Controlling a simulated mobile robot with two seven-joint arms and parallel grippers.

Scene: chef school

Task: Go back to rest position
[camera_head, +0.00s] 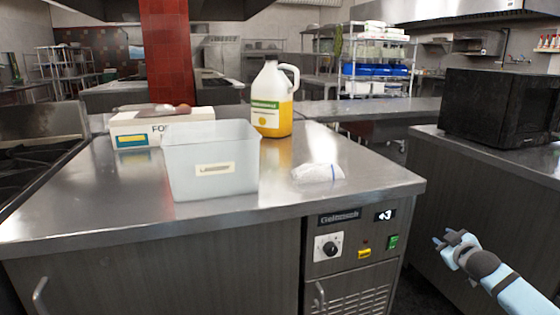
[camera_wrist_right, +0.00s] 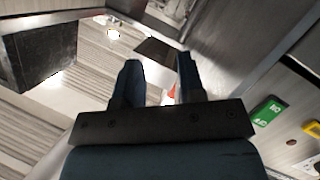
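My right gripper (camera_head: 447,238) is at the lower right of the head view, out in front of the gap between two counters and clear of both. In the right wrist view its two fingers (camera_wrist_right: 160,82) stand apart with nothing between them. It is open and empty. My left gripper does not show in either view.
A steel counter (camera_head: 365,185) holds a translucent bin (camera_head: 180,180), a yellow jug (camera_head: 272,105), a white box (camera_head: 125,128) and a clear bag with white contents (camera_head: 318,173). A second counter (camera_head: 470,160) with a black microwave (camera_head: 490,105) stands at right.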

